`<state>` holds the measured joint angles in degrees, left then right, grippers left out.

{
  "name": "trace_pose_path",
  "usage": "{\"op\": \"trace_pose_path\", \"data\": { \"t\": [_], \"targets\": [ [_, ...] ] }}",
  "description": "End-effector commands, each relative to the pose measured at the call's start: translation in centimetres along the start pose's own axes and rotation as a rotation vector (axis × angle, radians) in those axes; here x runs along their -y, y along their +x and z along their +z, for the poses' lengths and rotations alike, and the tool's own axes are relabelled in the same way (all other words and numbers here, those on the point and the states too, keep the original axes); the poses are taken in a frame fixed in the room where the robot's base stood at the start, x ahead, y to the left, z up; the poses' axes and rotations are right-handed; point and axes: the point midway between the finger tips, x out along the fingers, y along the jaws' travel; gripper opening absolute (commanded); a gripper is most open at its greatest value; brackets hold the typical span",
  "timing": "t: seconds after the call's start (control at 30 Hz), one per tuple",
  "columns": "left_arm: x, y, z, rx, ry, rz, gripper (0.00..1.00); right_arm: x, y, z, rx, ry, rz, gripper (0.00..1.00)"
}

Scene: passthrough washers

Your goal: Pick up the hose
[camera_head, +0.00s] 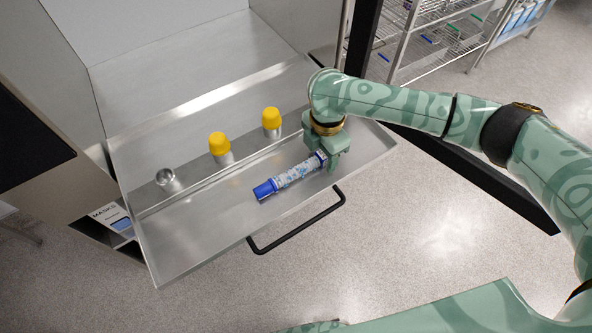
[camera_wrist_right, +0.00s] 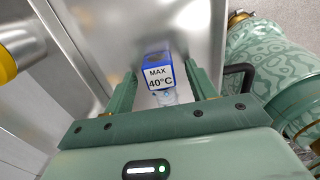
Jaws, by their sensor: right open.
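The hose (camera_head: 292,176) is a short blue and white piece lying on the metal tray door (camera_head: 190,237). One blue end points toward the front left. My right gripper (camera_head: 335,165) is at its other end, with the fingers over that end. In the right wrist view, my right gripper (camera_wrist_right: 163,88) is open, and the hose's blue end block (camera_wrist_right: 158,76), labelled "MAX 40°C", shows between the two fingers with gaps at both sides. My left gripper is not in view.
Two yellow-capped fittings (camera_head: 219,144) (camera_head: 271,119) and a bare round metal fitting (camera_head: 166,177) stand on the tray, behind and left of the hose. A black handle (camera_head: 300,232) runs along the tray's front edge. A wire rack (camera_head: 425,40) stands at the back right.

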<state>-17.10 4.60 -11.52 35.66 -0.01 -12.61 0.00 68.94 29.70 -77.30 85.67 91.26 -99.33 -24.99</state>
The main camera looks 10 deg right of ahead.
Motion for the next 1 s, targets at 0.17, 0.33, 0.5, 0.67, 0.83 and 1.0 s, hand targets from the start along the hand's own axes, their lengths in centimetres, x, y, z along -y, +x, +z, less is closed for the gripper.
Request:
{"op": "trace_pose_path", "data": {
  "t": [0.17, 0.33, 0.5, 0.67, 0.83, 1.0],
  "targets": [
    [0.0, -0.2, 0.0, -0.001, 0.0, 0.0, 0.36, 0.0, -0.3, 0.0, 0.001, 0.0, 0.003, 0.51],
    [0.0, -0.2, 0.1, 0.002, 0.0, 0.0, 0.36, 0.0, -0.3, 0.0, 0.001, 0.0, 0.003, 0.07],
    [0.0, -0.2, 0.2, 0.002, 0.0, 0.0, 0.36, 0.0, -0.3, 0.0, 0.001, 0.001, 0.003, 0.07],
    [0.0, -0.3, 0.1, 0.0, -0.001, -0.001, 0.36, 0.0, -0.6, 0.0, 0.001, 0.001, 0.003, 0.07],
    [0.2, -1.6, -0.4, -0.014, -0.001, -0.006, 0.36, -0.1, -2.4, 0.1, 0.002, 0.001, 0.007, 0.07],
    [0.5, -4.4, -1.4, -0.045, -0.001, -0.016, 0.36, 1.1, -6.0, -0.3, 0.002, 0.0, 0.009, 0.07]
  ]
}}
